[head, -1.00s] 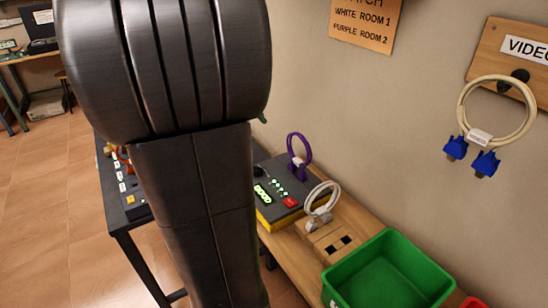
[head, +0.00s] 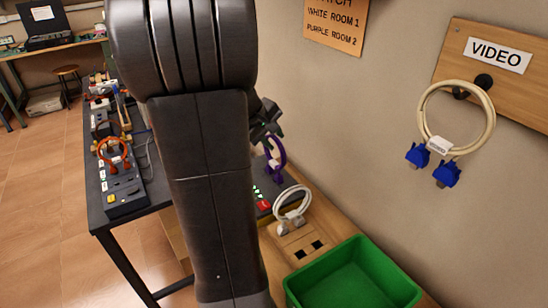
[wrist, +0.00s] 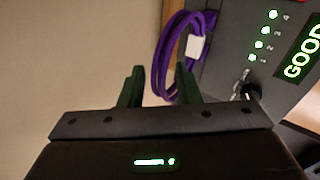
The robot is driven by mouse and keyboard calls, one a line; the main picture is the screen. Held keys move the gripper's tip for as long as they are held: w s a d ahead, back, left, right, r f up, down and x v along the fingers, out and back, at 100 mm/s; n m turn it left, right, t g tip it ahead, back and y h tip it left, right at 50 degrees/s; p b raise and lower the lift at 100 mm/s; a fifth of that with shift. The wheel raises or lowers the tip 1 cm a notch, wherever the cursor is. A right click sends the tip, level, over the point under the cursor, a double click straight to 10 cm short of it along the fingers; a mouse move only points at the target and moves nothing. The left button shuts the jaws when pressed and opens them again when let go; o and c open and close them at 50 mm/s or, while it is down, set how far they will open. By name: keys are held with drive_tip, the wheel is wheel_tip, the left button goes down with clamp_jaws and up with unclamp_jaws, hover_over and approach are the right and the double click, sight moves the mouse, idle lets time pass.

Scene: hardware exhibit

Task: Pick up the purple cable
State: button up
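The purple cable (head: 277,153) is a coiled loop with a pale label, standing upright at the back of the tester box by the wall. In the wrist view the purple cable (wrist: 174,55) hangs just beyond my gripper, in line with the right finger. My gripper (wrist: 160,78) is open, its two green fingers apart with nothing held between them. In the head view my gripper (head: 266,122) is dark and partly hidden behind my arm, just above and left of the cable. Whether a finger touches the cable I cannot tell.
The tester box (wrist: 262,60) shows green lights and "GOOD". A white cable coil (head: 292,203) stands on a wooden block close by. A green bin (head: 352,280) is in front. A white cable with blue plugs (head: 456,117) hangs on the wall. My arm blocks the middle.

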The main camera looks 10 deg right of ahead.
clamp_jaws()
